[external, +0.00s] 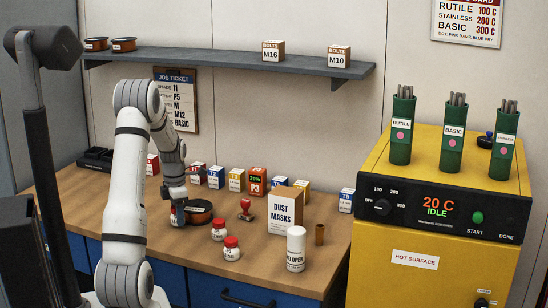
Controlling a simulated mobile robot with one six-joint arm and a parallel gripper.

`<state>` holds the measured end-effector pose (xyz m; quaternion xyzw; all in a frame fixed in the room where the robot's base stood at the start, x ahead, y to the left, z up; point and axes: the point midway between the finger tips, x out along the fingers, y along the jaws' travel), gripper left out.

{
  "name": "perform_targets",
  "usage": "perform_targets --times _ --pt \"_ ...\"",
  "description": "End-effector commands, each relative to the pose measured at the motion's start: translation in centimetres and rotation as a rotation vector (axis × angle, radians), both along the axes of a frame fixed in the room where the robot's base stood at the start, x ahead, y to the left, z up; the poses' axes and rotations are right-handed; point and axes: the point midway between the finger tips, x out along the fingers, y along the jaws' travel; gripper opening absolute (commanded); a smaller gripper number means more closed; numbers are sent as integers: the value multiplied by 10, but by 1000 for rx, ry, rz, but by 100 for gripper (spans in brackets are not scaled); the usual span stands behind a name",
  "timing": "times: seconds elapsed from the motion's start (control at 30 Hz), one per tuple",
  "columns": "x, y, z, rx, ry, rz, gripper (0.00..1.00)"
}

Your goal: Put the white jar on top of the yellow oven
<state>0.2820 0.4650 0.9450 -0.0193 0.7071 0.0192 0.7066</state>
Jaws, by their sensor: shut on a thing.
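A white cylindrical jar (295,262) with a white lid and dark lettering, partly readable as "LOPER", stands upright at the front right of the bench. Two smaller white jars with red lids, one behind (218,235) and one in front (231,253), stand to its left. The yellow oven (420,265) is at the right; its display reads 20 C, IDLE. My gripper (179,217) is low over the bench, left of all these jars and apart from them. It is shut at the left edge of a dark round spool (199,214); the fingertips are hard to see.
Three green rod canisters, Rutile (401,145), Basic (452,146) and a third (503,152), stand on the oven top with a dark blue knobbed item (486,141). A dust masks box (285,215) and brown cylinder (320,234) are near the white jar. A red stamp (245,210) stands behind.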

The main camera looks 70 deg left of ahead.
Motion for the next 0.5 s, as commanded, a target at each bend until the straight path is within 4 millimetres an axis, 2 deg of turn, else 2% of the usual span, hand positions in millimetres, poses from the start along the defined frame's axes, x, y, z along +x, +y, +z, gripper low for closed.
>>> perform_targets --times 0.07,0.4,0.43,0.5 --pt "0 0 -6 1 0 0 15" --pt "0 0 -11 1 -1 0 15" --pt "0 0 -10 1 -1 0 41" --pt "0 0 -10 1 -1 0 46"
